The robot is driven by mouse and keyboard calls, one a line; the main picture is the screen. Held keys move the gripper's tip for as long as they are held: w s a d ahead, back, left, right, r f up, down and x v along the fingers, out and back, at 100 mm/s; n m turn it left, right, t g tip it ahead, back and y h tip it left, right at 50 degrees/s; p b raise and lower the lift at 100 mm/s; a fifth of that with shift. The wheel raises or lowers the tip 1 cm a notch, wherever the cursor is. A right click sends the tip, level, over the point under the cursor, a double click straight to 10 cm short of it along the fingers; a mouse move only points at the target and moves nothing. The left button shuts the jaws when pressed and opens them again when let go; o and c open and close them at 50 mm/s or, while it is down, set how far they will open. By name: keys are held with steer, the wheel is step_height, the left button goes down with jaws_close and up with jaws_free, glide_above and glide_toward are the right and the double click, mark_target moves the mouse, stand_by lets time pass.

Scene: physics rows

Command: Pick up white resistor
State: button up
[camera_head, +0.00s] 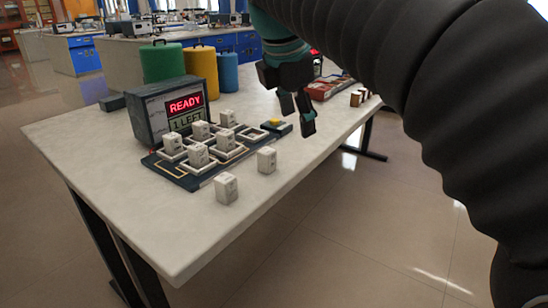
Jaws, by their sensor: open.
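Several small white blocks with faint markings are in view, and I cannot tell which the task calls the white resistor. One white block (226,188) stands on the bare table near its front edge. Another white block (266,159) stands on the table to its right. More white blocks, such as this one (198,155), stand in the framed places of a dark board (185,180). My gripper (297,116) is open and empty, pointing down above the table, right of the board and the loose blocks. It touches none of them.
A display box (150,117) reading "READY" and "1 LEFT" stands behind the board. A yellow-topped button box (276,126) is near my gripper. The table's (90,150) front left is bare.

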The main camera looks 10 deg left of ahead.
mark_target(266, 151)
steer(key=a+r+n, duration=0.2)
steer(key=a+n, duration=0.3)
steer(key=a, duration=0.4)
steer(key=shift+n+h, duration=0.3)
steer(key=shift+n, duration=0.1)
steer(key=x, duration=0.8)
steer(key=shift+s+d+f, duration=0.1)
steer(key=shift+f, duration=0.15)
steer(key=shift+b+x, duration=0.55)
steer(key=shift+x, duration=2.15)
steer(key=shift+s, duration=0.15)
jaws_close()
